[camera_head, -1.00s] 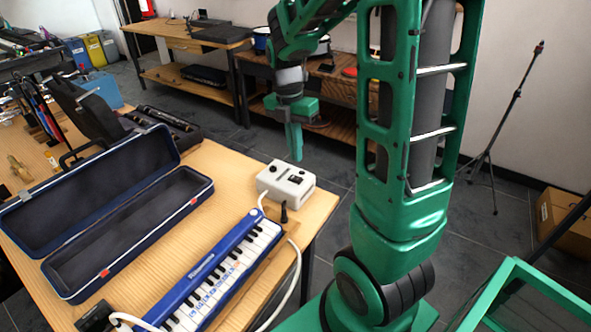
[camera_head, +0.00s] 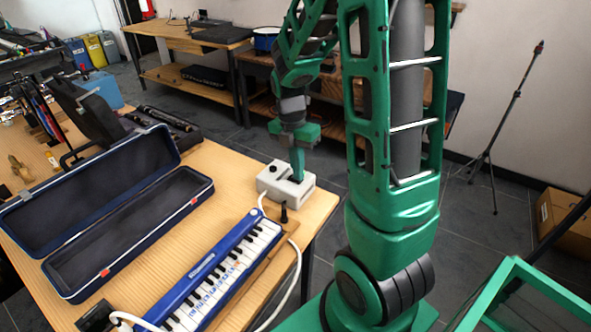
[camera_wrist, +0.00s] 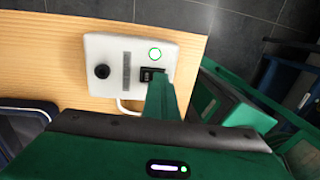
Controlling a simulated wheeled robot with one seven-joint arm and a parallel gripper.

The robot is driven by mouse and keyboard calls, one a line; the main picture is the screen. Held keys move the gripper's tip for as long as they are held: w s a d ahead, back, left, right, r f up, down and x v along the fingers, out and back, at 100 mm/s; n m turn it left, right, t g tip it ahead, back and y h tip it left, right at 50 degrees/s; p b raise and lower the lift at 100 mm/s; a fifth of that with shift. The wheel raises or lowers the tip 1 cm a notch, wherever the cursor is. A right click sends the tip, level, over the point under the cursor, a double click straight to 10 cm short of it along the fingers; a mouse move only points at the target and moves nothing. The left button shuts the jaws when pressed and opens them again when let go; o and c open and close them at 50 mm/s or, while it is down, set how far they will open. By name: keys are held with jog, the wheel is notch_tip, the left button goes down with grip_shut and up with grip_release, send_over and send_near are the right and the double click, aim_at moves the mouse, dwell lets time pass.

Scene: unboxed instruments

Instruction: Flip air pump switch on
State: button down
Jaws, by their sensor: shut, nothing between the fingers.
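The air pump is a small white box (camera_head: 272,190) near the right edge of the wooden table in the head view. In the wrist view the pump (camera_wrist: 112,55) shows a black knob, a grey strip, a green ring mark and a black rocker switch (camera_wrist: 149,73). My gripper (camera_head: 297,178) is shut and empty, pointing down at the pump's top. In the wrist view the fingertips (camera_wrist: 160,78) are right beside the switch and cover part of it. I cannot tell whether they touch it or which way the rocker is set.
A blue melodica (camera_head: 215,275) lies in front of the pump, with a pale hose curving beside it. An open dark blue case (camera_head: 125,240) lies to the left on the table (camera_head: 232,158). The table's right edge is close to the pump.

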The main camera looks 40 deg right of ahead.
jog(key=shift+f, duration=0.15)
jog(key=shift+w+a, duration=0.3)
jog(key=shift+w, duration=0.4)
jog(key=shift+r, duration=0.2)
notch_tip(320, 180, up, 14)
jog(key=w, duration=0.1)
jog(key=shift+w+a+f, duration=0.15)
jog(key=shift+w+a, duration=0.15)
jog(key=shift+w, duration=0.05)
dwell(0.5)
